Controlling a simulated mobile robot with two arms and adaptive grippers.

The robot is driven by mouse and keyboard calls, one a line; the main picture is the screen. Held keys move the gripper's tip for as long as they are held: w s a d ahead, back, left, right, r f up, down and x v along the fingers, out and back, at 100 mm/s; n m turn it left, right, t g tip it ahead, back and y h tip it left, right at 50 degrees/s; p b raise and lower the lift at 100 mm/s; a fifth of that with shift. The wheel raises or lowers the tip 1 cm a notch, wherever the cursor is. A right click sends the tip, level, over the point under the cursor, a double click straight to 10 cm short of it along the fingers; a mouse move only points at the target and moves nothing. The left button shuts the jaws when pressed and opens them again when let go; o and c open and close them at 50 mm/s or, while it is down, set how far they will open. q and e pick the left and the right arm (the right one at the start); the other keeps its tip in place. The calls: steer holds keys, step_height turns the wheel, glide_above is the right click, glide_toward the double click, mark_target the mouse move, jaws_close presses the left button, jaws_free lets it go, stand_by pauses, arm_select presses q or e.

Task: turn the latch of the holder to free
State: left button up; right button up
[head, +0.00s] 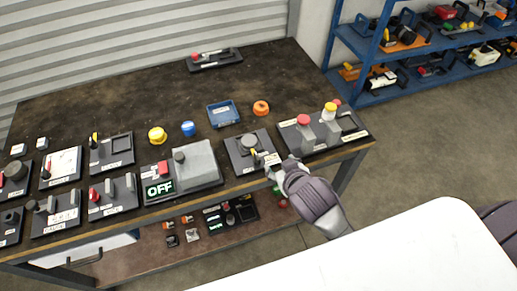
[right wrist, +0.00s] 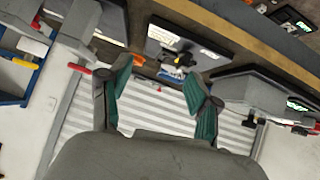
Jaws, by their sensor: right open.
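The holder (head: 238,157) appears to be the dark plate with a grey round part near the front edge of the bench, in the head view. It also seems to show in the right wrist view (right wrist: 160,36), with pale labels and a small black and yellow latch (right wrist: 183,60). My right gripper (head: 275,170) is at the holder's front right corner in the head view. In the right wrist view its green-padded fingers (right wrist: 160,75) are apart and empty, with the latch beyond them. I cannot tell the latch's exact turn. My left gripper is not in view.
A panel with red and yellow knobs (head: 345,138) stands right of the holder, close to my right gripper. A grey box with an OFF display (head: 158,188) stands left. The bench's back middle is mostly clear.

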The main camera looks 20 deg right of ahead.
steer(key=w+a+r+n+t+y, duration=0.1)
steer(key=w+a+r+t+y, duration=0.2)
steer(key=r, duration=0.5)
steer(key=w+a+r+n+t, duration=0.1)
steer(key=w+a+r+t, duration=0.25)
steer(key=w+r, duration=0.35)
steer(key=a+r+n+y, duration=0.7)
steer(key=a+r+y, duration=0.1)
steer(key=r+y, duration=0.15)
steer(key=s+a+f+n+g+y, duration=0.25)
steer(key=a+n+g+y, duration=0.3)
steer(key=n+g, duration=0.3)
steer(key=g+h, duration=0.9)
steer(key=h, duration=0.4)
glide_toward(255, 155)
steer(key=p+x, duration=0.1)
steer(key=x, duration=0.5)
steer(key=p+x, duration=0.1)
steer(key=x, duration=0.2)
steer(key=shift+s+d+f+p, duration=0.2)
steer(key=shift+s+d+p, duration=0.05)
steer(key=shift+d+p, duration=0.05)
